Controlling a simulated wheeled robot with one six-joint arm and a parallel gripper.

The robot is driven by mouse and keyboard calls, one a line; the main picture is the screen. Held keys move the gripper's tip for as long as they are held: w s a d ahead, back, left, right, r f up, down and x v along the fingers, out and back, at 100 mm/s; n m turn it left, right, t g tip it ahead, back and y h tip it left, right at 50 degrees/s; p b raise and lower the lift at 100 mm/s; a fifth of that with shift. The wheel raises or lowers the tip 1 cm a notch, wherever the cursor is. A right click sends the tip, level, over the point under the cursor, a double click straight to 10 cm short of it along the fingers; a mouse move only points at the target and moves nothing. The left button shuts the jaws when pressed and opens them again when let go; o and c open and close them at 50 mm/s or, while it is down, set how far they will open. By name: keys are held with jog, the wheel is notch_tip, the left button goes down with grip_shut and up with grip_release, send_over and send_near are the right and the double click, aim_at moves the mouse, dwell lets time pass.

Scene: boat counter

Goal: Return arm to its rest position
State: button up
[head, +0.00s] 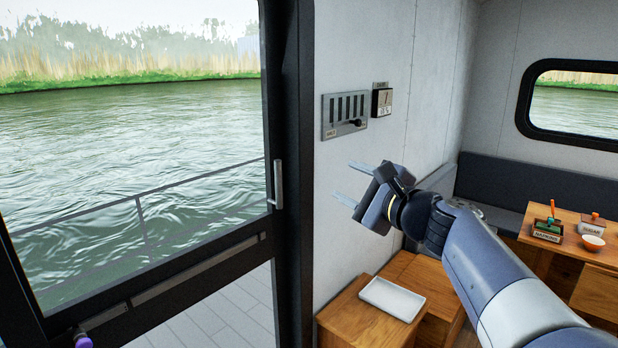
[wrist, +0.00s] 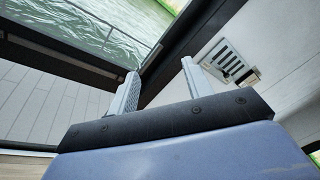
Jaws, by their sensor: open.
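My gripper (head: 353,182) is open and empty in the head view. Its two fingers point left toward the door frame, in front of the white wall and below the wall panel. My arm reaches in from the lower right. In the wrist view the two fingers of my gripper (wrist: 160,83) stand apart with nothing between them. The dark door frame and the wall panel lie beyond them.
A slotted wall panel (head: 345,114) and a small switch box (head: 382,100) are on the wall. A white tray (head: 392,298) lies on a wooden cabinet below my gripper. A glass door (head: 140,200) is at left. A table (head: 568,238) holds a bowl (head: 593,242) and labelled holders at right.

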jog(key=s+d+f+n+g+h+b, duration=0.1)
jog(key=s+f+n+g+h, duration=0.1)
jog(key=s+f, duration=0.5)
jog(key=s+d+f+n+g+h+b, duration=0.1)
jog(key=s+f+n+g, duration=0.3)
jog(key=f, duration=1.1)
jog(key=s+f+n+g+h+b, duration=0.3)
jog(key=s+f+n, duration=0.5)
jog(key=s+f, duration=0.3)
jog(key=shift+s+d+f+g+h, duration=0.2)
jog(key=shift+d+f+g+h, duration=0.2)
jog(key=shift+f+h, duration=0.1)
